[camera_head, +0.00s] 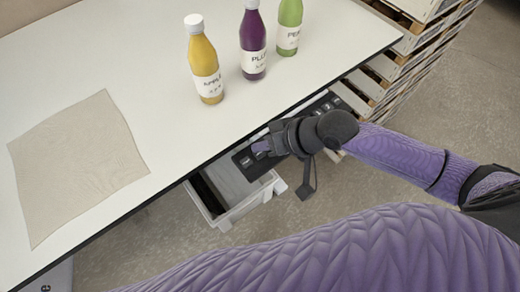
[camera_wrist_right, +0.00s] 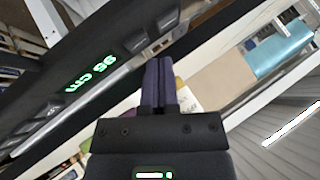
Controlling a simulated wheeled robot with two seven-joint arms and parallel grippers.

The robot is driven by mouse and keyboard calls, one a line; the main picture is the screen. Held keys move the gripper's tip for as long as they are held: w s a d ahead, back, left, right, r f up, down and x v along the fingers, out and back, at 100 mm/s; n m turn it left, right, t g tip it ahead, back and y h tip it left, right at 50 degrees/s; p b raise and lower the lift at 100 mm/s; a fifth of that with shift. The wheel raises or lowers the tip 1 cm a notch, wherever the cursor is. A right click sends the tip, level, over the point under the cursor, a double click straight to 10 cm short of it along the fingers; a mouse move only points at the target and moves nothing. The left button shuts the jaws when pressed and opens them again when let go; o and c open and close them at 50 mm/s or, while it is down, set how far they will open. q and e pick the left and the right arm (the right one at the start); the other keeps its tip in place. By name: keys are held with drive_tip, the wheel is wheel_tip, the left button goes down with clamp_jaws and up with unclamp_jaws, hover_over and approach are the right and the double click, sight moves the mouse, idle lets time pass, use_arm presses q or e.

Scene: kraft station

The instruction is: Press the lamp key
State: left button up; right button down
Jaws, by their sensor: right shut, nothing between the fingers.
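A black control panel (camera_head: 243,161) runs along the table's front edge in the head view, partly hidden by my right gripper. In the right wrist view the same panel (camera_wrist_right: 60,52) carries a green lit readout (camera_wrist_right: 92,70) and several dark keys on both sides of it, including one near the fingers (camera_wrist_right: 133,46). Their markings are too small to read, so I cannot tell which is the lamp key. My right gripper (camera_head: 262,148) is shut and empty, its fingertips close to the panel. The shut fingers (camera_wrist_right: 160,85) show in the wrist view; I cannot tell whether they touch a key. My left gripper is out of view.
The white table (camera_head: 150,60) holds yellow (camera_head: 205,65), purple (camera_head: 253,45) and green (camera_head: 289,30) bottles and a beige mat (camera_head: 75,165). A light open bin or drawer (camera_head: 225,210) sits below the panel. Wooden pallets (camera_head: 385,68) are stacked at the right.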

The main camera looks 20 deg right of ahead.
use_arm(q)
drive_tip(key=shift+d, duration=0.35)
use_arm(e)
drive_tip(key=shift+f, duration=0.5)
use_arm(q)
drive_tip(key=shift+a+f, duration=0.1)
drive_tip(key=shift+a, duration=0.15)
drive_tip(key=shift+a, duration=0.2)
